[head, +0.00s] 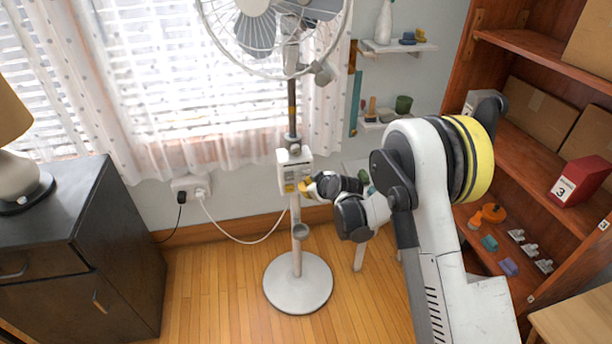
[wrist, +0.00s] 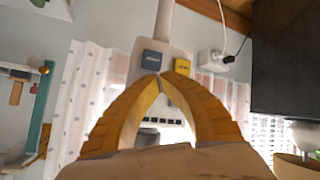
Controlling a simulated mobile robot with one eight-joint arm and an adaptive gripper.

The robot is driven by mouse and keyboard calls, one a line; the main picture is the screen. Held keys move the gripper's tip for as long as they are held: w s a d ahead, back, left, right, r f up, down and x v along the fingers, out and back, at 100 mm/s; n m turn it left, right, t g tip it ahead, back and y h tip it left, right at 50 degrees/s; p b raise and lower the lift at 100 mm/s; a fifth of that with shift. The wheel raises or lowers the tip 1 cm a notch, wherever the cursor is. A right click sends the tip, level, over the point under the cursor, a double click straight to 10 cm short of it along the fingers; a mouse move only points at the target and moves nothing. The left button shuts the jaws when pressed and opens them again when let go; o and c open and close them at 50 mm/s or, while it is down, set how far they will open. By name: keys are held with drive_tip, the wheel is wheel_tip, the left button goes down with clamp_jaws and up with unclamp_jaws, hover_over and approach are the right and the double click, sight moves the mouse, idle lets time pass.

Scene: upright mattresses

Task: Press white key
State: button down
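A white control box (head: 295,171) is fixed on the pole of a standing fan (head: 291,120). In the upside-down wrist view the box (wrist: 173,103) shows a dark blue key (wrist: 152,59) and a yellow key (wrist: 182,66). A row of small dark marks shows between my fingers; I cannot clearly make out a white key, and the fingers cover part of the panel. My gripper (head: 304,187) is at the box's lower right. Its yellow fingers (wrist: 159,77) meet at the tips, shut and empty, just in front of the panel. I cannot tell whether they touch it.
A dark cabinet (head: 75,245) with a lamp stands left. A wall socket (head: 191,188) with cords is behind the fan. A wooden shelf unit (head: 530,150) with boxes stands right. The fan's round base (head: 298,283) rests on open wooden floor.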

drive_tip(key=shift+w, duration=0.15)
drive_tip(key=shift+w+a, duration=0.1)
drive_tip(key=shift+w, duration=0.2)
